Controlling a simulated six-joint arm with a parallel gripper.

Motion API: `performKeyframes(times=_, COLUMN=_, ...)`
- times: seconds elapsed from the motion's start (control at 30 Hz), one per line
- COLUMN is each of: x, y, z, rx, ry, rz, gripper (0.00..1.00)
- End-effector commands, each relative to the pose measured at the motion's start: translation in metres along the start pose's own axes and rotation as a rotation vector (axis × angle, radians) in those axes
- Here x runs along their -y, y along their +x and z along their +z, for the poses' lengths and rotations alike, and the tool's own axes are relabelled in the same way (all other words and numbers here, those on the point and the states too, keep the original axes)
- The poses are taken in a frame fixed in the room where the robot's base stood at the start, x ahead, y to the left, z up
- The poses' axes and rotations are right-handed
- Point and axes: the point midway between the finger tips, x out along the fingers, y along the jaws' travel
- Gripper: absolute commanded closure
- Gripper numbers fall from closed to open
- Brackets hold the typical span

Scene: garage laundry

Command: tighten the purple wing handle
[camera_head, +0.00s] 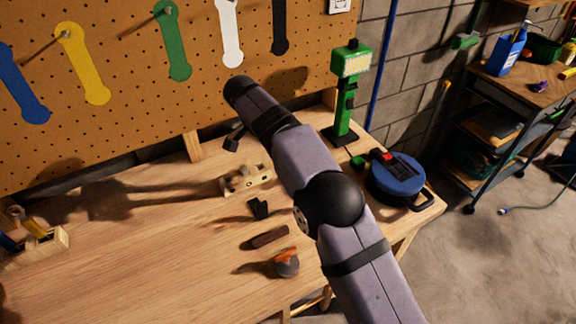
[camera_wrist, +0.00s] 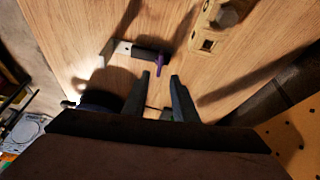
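In the wrist view a narrow purple piece (camera_wrist: 159,65), apparently the wing handle, sits at the end of a dark bar (camera_wrist: 148,54) with a pale metal bracket (camera_wrist: 121,48). It lies just beyond my gripper (camera_wrist: 159,77), whose two dark fingers are apart with nothing visible between them. Contact with the purple piece cannot be told.
The wooden bench (camera_head: 150,240) holds a small black piece (camera_head: 258,208), a brown bar (camera_head: 268,237) and a grey-orange object (camera_head: 286,263). A green device (camera_head: 346,90) and a blue round case (camera_head: 398,180) stand right of my arm. A pegboard (camera_head: 130,125) rises behind.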

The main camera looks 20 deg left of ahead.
Motion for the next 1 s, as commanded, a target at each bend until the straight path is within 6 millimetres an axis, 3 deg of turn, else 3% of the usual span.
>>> performKeyframes(times=0.13, x=0.0, y=-0.011, z=0.0, rx=0.0, ry=0.0, rz=-0.001, gripper=0.74)
performKeyframes(times=0.43, x=0.0, y=-0.013, z=0.0, rx=0.0, ry=0.0, rz=0.001, gripper=0.74)
performKeyframes(times=0.6, x=-0.003, y=-0.005, z=-0.006, rx=0.0, ry=0.014, rz=0.006, gripper=0.36)
performKeyframes(times=0.67, x=-0.006, y=-0.001, z=-0.018, rx=-0.002, ry=0.038, rz=0.005, gripper=0.34)
performKeyframes(times=0.8, x=-0.018, y=-0.01, z=-0.07, rx=-0.016, ry=0.144, rz=-0.042, gripper=0.34)
performKeyframes(times=0.9, x=-0.042, y=-0.015, z=-0.104, rx=-0.019, ry=0.216, rz=-0.049, gripper=0.34)
performKeyframes(times=1.0, x=-0.071, y=-0.013, z=-0.119, rx=0.028, ry=0.279, rz=-0.046, gripper=0.34)
